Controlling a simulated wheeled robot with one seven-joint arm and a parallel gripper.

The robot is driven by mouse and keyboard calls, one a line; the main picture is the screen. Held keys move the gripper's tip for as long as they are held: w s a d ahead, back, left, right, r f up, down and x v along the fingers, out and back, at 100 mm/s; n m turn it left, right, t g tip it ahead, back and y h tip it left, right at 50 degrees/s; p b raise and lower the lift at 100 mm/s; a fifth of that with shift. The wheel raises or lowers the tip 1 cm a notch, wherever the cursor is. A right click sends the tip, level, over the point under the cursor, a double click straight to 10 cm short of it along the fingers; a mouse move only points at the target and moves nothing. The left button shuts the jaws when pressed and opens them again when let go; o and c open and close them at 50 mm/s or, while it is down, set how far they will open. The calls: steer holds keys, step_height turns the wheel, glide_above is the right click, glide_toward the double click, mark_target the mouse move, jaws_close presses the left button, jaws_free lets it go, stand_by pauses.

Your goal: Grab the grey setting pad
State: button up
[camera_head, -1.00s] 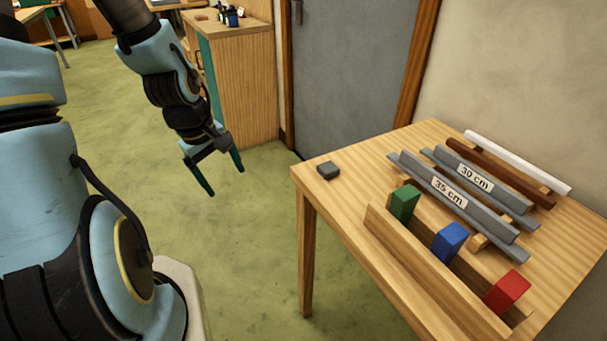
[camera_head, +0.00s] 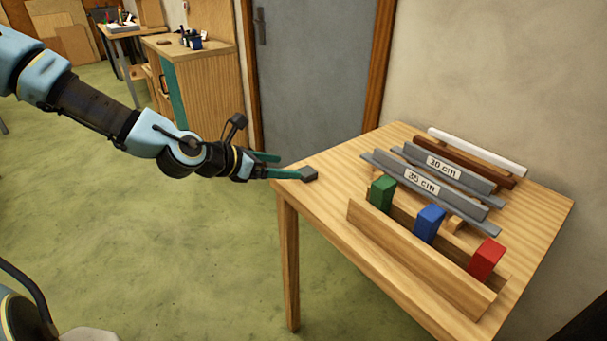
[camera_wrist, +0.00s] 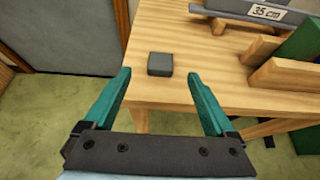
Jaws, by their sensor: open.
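The grey setting pad (camera_head: 308,174) is a small dark grey block lying flat near the left corner of the wooden table (camera_head: 330,207). My gripper (camera_head: 282,166) is at that corner, its green fingers pointing at the pad. In the wrist view my gripper (camera_wrist: 158,80) is open and empty, and the pad (camera_wrist: 160,64) shows between and just beyond the fingertips. The pad seems apart from both fingers there. In the head view the near fingertip overlaps the pad's left side, so contact cannot be told from that view.
A wooden rack (camera_head: 415,255) with green (camera_head: 382,194), blue (camera_head: 429,224) and red (camera_head: 486,260) blocks stands on the table's near side. Grey bars labelled 35 cm (camera_head: 425,185) and 30 cm (camera_head: 450,170), a brown bar and a white bar (camera_head: 478,150) lie behind. Table around the pad is clear.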

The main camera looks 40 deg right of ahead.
mark_target(306, 171)
steer(key=shift+p+x, duration=0.9)
steer(key=shift+x, duration=2.8)
steer(key=shift+s+a+f, duration=0.15)
jaws_close()
